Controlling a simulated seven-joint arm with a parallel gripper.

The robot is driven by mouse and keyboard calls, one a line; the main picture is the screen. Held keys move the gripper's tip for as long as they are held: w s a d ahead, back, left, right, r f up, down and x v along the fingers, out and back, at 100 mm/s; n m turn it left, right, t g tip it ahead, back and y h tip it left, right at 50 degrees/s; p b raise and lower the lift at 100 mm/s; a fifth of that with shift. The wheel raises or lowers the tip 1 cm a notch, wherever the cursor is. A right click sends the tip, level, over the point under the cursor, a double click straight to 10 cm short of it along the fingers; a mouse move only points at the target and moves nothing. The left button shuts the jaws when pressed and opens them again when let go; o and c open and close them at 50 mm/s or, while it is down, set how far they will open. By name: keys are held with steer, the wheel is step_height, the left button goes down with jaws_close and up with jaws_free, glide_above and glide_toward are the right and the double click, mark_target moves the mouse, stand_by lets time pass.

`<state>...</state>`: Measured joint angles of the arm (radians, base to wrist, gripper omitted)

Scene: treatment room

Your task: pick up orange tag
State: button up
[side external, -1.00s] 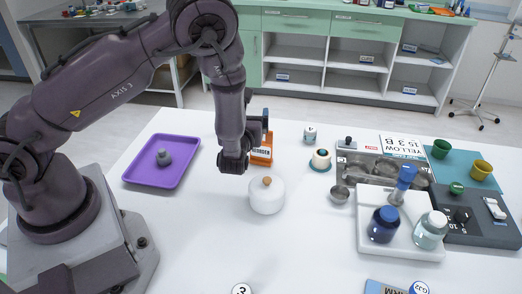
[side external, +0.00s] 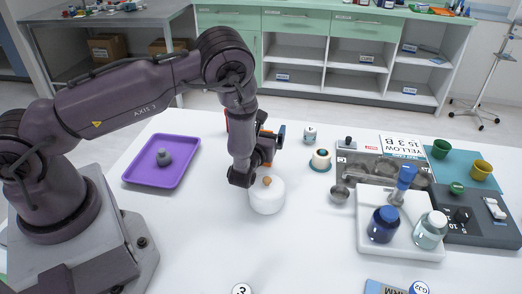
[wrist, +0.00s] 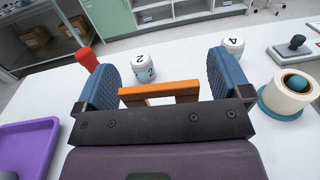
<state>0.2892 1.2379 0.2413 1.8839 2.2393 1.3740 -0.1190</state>
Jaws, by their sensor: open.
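The orange tag (wrist: 160,91) shows in the wrist view as an orange bar with short legs, lying across the gap between my two blue fingers. My gripper (wrist: 167,78) is open, with one finger on each side of the tag. I cannot tell whether either finger touches it. In the side external view my gripper (side external: 262,156) is low over the table, just behind the white lidded jar (side external: 267,196), and it hides most of the tag.
A purple tray (side external: 138,172) with a grey weight is at left. A red object (wrist: 87,60) stands beside my left-hand finger. A white canister marked 2 (wrist: 145,67) is beyond the tag, and a tape roll (wrist: 287,95) is at right.

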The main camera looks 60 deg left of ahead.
steer(key=shift+c, duration=0.4)
steer(key=c, duration=1.1)
steer(key=shift+c, duration=0.2)
